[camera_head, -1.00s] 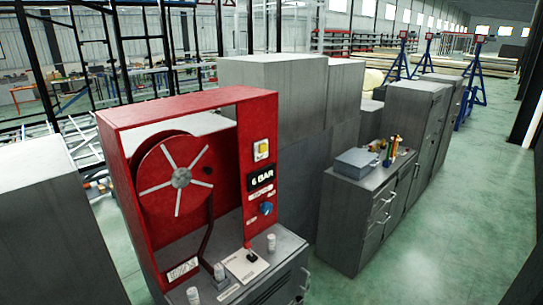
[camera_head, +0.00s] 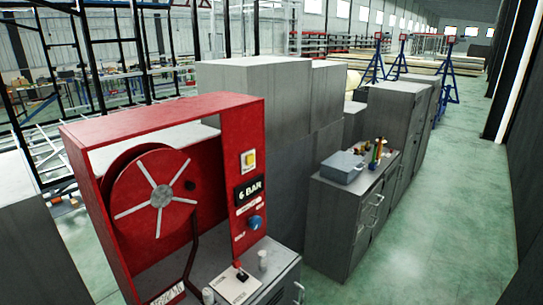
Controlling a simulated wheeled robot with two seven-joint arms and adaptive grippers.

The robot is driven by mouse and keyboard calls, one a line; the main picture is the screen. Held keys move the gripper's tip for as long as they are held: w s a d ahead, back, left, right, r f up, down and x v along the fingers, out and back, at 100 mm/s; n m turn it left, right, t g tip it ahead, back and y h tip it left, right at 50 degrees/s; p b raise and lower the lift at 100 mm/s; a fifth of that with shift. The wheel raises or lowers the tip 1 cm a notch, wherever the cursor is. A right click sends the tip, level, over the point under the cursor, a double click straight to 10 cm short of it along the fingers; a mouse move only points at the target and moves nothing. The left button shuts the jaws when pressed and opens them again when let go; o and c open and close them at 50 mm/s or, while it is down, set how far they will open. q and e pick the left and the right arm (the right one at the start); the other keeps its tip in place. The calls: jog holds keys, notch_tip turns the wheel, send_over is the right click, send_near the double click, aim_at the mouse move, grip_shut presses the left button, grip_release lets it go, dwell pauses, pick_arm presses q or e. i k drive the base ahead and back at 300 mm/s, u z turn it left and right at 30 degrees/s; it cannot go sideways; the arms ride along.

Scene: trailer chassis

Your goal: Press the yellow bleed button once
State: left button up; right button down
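The yellow bleed button (camera_head: 249,159) sits on a pale square plate near the top of the right post of the red frame (camera_head: 170,110). Below it on the same post is a black display (camera_head: 249,189) reading "6 BAR", and below that a blue knob (camera_head: 254,222). A red hose reel (camera_head: 154,193) with pale spokes fills the left part of the frame. Nothing touches the button. Neither of my grippers shows in the head view.
A small lever (camera_head: 240,273) on a pale plate stands on the grey cabinet under the frame. Tall grey cabinets (camera_head: 255,100) stand behind. A low cabinet (camera_head: 335,220) at the right carries a grey box (camera_head: 342,167). Green floor (camera_head: 420,230) is clear at the right.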

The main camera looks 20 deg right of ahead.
aim_at(249, 158)
jog(key=i, duration=0.85)
jog(key=u, duration=0.35)
